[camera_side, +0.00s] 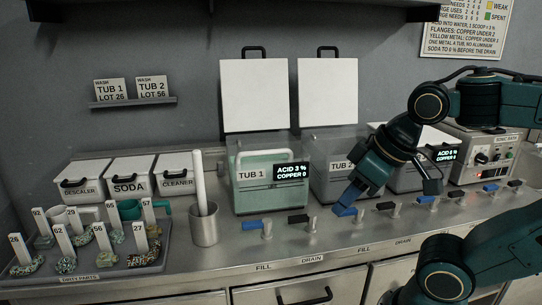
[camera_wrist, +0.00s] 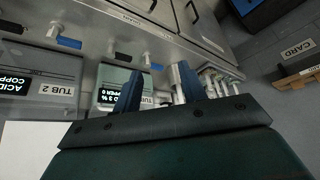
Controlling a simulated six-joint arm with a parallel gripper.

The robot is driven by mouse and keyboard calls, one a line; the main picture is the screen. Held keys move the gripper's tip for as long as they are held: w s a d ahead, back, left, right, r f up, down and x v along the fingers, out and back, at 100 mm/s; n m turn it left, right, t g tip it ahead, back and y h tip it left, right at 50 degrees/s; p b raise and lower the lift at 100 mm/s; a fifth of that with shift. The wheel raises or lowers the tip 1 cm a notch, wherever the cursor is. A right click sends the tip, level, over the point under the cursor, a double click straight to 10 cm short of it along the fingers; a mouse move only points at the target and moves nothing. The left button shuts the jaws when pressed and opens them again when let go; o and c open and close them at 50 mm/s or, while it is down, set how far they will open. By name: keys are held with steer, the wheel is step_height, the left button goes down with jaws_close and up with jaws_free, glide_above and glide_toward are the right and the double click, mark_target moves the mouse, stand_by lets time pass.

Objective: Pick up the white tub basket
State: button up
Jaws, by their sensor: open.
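I cannot tell for sure that this is the white tub basket. Tub 2 (camera_side: 322,188) stands to its right, and its contents are unclear. My gripper (camera_side: 350,196) is low in front of tub 2, above the row of valve levers, apart from tub 1. In the wrist view my gripper (camera_wrist: 160,84) is open with nothing held between its fingers; tub 1 shows behind them.
Blue and black valve levers (camera_side: 250,224) line the counter's front. A steel beaker (camera_side: 204,228) holds a white rod left of tub 1. A tray (camera_side: 180,252) of tagged parts and lidded soda bin (camera_side: 130,187) are farther left. Upright white lids (camera_side: 255,95) stand behind the tubs.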

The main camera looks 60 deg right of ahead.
steer(key=w+d+r+m+g, duration=0.1)
steer(key=w+d+r+m, duration=0.25)
steer(key=w, duration=0.25)
steer(key=w+d+r+m+g, duration=0.1)
steer(key=w+d+r+m, duration=0.1)
steer(key=w+r+m, duration=0.4)
steer(key=w+d+r+m+g, duration=0.1)
steer(key=w+d+m, duration=0.15)
steer(key=w, duration=0.45)
steer(key=w+d+f+m+g, duration=0.1)
steer(key=w+d+f+m, duration=0.2)
steer(key=w+d+m, duration=0.4)
steer(key=w+d+f+m+g, duration=0.1)
steer(key=w+d+f+m, duration=0.3)
steer(key=w+d+m, duration=0.4)
steer(key=shift+w+d+f+g, duration=0.25)
steer(key=shift+w+d+g, duration=0.05)
steer(key=shift+d, duration=0.5)
steer(key=shift+f, duration=4.3)
steer(key=shift+f, duration=0.15)
steer(key=shift+w+a+f, duration=0.1)
steer(key=shift+f, duration=2.35)
